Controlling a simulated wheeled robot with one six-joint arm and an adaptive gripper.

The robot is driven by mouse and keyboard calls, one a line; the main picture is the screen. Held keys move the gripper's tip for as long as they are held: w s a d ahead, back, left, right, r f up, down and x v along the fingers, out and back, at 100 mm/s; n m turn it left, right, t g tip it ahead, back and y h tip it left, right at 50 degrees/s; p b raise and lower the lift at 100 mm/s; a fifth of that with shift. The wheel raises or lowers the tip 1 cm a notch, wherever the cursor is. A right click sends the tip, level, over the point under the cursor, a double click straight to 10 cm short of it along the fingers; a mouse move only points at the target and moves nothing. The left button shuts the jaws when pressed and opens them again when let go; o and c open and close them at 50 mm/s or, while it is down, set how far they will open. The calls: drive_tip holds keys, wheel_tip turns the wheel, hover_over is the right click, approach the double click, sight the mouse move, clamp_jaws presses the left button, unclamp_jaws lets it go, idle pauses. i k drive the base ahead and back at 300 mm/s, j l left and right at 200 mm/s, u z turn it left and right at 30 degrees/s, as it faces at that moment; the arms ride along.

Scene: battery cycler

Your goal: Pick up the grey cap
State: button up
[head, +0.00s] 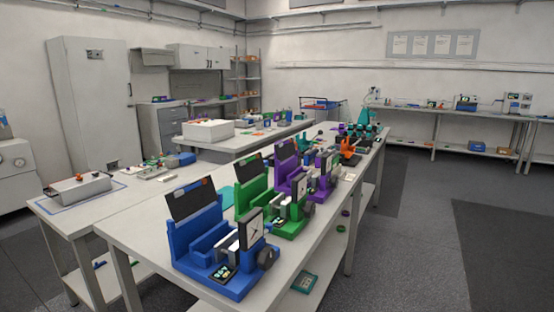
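No part of my arm or gripper shows in the head view. I cannot pick out a grey cap for certain. A blue cycler stand (205,245) is nearest, at the front end of the long table. It has a tilted dark panel (194,199), an upright square plate with a dial-like face (251,228) and a dark grey round part (267,257) on its right side. A green stand (254,196) and a purple stand (293,177) of similar shape are lined up behind it. Whether any grey round part is the cap is too small to tell.
The long white table (150,250) runs from the front to the back right. An orange device (348,150) and several teal and black items (360,131) stand at its far end. A second bench (70,207) with a grey box (80,189) adjoins at left. The floor (415,225) at right is clear.

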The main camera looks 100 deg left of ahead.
sight(335, 162)
drive_tip(key=u, duration=2.4)
drive_tip(key=i+j+u, duration=0.6)
drive_tip(key=i, duration=0.2)
